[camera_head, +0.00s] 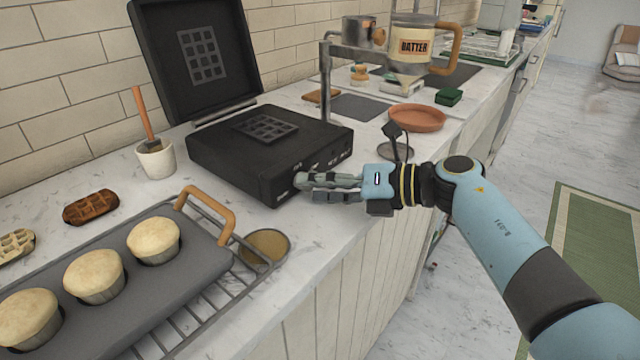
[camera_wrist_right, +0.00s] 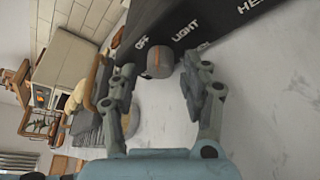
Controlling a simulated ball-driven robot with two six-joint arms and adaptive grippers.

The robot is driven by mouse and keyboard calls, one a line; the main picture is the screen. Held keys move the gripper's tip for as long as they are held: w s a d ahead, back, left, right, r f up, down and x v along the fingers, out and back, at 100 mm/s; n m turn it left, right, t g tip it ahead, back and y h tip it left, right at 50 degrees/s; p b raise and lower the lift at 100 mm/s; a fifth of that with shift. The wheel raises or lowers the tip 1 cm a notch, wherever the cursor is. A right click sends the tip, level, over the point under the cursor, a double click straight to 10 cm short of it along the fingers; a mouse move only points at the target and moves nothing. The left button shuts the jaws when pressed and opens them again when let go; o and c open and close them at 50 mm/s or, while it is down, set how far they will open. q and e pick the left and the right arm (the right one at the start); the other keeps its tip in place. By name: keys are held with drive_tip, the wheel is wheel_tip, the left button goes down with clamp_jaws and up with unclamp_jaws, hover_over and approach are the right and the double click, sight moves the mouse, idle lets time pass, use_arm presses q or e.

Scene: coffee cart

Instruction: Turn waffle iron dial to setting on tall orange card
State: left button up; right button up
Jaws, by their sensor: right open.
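The black waffle iron (camera_head: 262,150) stands on the counter with its lid (camera_head: 200,55) raised. White lettering marks its front face. In the right wrist view, its small grey dial (camera_wrist_right: 159,64) with a brownish face sits near the words OFF and LIGHT. My right gripper (camera_head: 306,186) is at the front face. In the right wrist view, my right gripper (camera_wrist_right: 160,78) is open, with one finger on each side of the dial; I cannot tell whether they touch it. In the head view the gripper hides the dial. I cannot make out a tall orange card.
A muffin tray (camera_head: 190,255) on a wire rack (camera_head: 215,300) lies front left. A white brush cup (camera_head: 156,160) stands left of the iron. A dark stand (camera_head: 393,130), an orange plate (camera_head: 417,118) and a batter dispenser (camera_head: 413,45) are beyond the gripper.

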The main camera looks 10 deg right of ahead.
drive_tip(key=shift+f, duration=0.1)
drive_tip(key=shift+s+d, duration=0.1)
drive_tip(key=shift+d, duration=0.1)
drive_tip(key=v, duration=0.7)
drive_tip(key=shift+s+d+r, duration=0.1)
drive_tip(key=shift+d+r, duration=0.15)
drive_tip(key=shift+f, duration=0.1)
